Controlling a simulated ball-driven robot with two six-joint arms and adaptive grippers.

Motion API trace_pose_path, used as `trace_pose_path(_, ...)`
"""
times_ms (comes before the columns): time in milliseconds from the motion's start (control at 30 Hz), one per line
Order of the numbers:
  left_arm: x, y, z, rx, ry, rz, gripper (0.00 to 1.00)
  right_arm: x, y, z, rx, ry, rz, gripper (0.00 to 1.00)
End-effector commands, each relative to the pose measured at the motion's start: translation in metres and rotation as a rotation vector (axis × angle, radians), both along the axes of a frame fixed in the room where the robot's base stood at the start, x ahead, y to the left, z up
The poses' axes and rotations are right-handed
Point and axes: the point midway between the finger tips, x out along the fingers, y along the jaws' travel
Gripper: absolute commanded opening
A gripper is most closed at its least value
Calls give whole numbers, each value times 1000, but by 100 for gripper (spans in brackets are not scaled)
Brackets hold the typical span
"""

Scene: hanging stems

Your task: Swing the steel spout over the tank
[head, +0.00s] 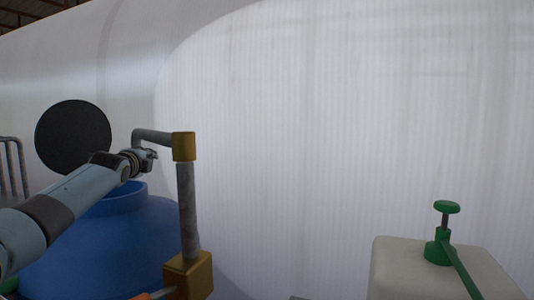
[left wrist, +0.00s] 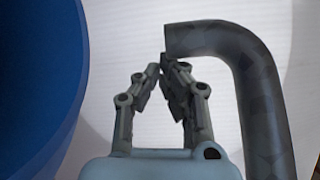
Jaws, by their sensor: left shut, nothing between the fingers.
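The steel spout (head: 153,136) is a grey bent pipe that reaches left from a brass elbow (head: 184,146) on an upright grey pipe. Its left end turns down near the right side of the blue tank's neck (head: 125,196). In the left wrist view the spout (left wrist: 255,85) is on the right and the blue tank (left wrist: 35,75) on the left, with a pale gap between. My left gripper (head: 153,155) is shut and empty, its fingertips (left wrist: 161,68) close beside the spout's end. I cannot tell whether they touch. My right gripper is not in view.
A brass block (head: 188,276) carries the upright pipe. A pale box (head: 410,270) with a green valve (head: 440,245) stands at the right. A large white ribbed wall (head: 340,130) fills the back, with a black disc (head: 73,138) at the left.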

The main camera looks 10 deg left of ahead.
Motion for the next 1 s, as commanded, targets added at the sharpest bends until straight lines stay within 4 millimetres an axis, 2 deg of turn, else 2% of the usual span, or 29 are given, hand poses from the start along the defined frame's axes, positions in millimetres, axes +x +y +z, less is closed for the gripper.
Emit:
trace_pose_path(33,-7,9,5,3,2,-1,0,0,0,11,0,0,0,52)
trace_pose_path(200,-32,30,5,5,3,-9,0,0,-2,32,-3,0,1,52)
trace_pose_path(500,-64,49,2,2,2,-12,0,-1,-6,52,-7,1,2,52)
trace_pose_path(700,-71,53,0,2,2,-12,0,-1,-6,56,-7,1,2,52)
trace_pose_path(1000,-72,55,-1,3,3,-10,0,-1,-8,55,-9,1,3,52)
